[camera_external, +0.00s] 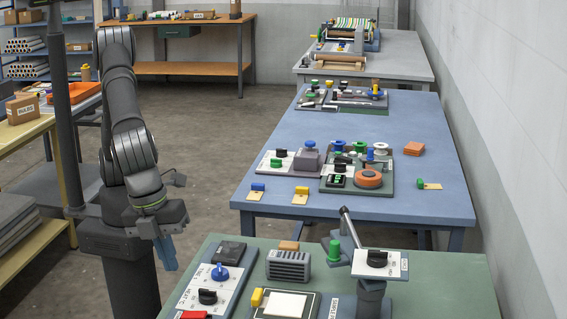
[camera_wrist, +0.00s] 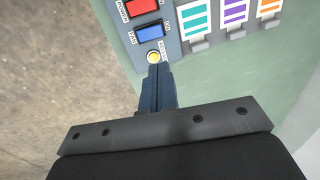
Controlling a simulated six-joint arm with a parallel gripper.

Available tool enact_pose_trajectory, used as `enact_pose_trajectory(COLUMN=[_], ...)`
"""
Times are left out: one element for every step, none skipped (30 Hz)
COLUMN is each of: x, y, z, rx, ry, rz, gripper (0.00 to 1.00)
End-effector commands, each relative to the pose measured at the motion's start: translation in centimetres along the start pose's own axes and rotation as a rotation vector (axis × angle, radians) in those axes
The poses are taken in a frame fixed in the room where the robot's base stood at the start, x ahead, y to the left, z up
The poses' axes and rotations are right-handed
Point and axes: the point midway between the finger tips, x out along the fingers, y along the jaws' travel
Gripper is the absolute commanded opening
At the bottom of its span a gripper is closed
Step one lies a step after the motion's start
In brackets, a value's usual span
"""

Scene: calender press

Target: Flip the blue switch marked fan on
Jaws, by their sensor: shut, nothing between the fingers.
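The blue rocker switch (camera_wrist: 149,32) is on a grey panel near the top of the wrist view, with a small fan label at its left. I cannot tell which side of it is pressed down. My gripper (camera_wrist: 158,70) is shut and empty, its fingertips just short of a round yellow button that lies between them and the blue switch in the picture. In the external view my gripper (camera_external: 168,262) points down beside the left edge of the green table. The blue switch cannot be made out there.
A red switch (camera_wrist: 141,8) marked power sits above the blue one, and the yellow button (camera_wrist: 153,57) below it. Cards with teal, purple and orange stripes (camera_wrist: 195,18) stand to the right. The green tabletop (camera_wrist: 240,75) is bare below them.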

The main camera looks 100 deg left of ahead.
Motion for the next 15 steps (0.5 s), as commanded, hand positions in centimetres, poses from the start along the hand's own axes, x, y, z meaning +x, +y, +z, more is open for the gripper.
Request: enact_pose_trajectory(x=[0.1,0.1,0.3,0.5,0.8,1.3,1.7,2.1,2.9,3.5,4.2,5.0,5.7,6.4,7.3], y=[0.0,0.0,0.0,0.0,0.0,0.0,0.0,0.0,0.0,0.0,0.0,0.0,0.0,0.0,0.0], z=[0.0,0.0,0.0,0.0,0.0,0.0,0.1,0.1,0.1,0.1,0.1,0.1,0.1,0.1,0.1], rx=[0.000,0.000,0.000,0.000,0.000,0.000,0.000,0.000,-0.001,-0.001,-0.001,-0.001,-0.001,-0.001,-0.001], ry=[-0.001,-0.001,-0.001,-0.002,-0.002,-0.002,-0.003,-0.004,-0.003,-0.004,-0.005,-0.004,-0.005,-0.005,-0.005], rz=[0.000,0.000,0.001,0.001,0.001,0.001,0.001,0.002,0.002,0.002,0.003,0.002,0.003,0.002,0.002], gripper=[0.00,0.00,0.00,0.00,0.00,0.00,0.00,0.00,0.00,0.00,0.00,0.00,0.00,0.00,0.00])
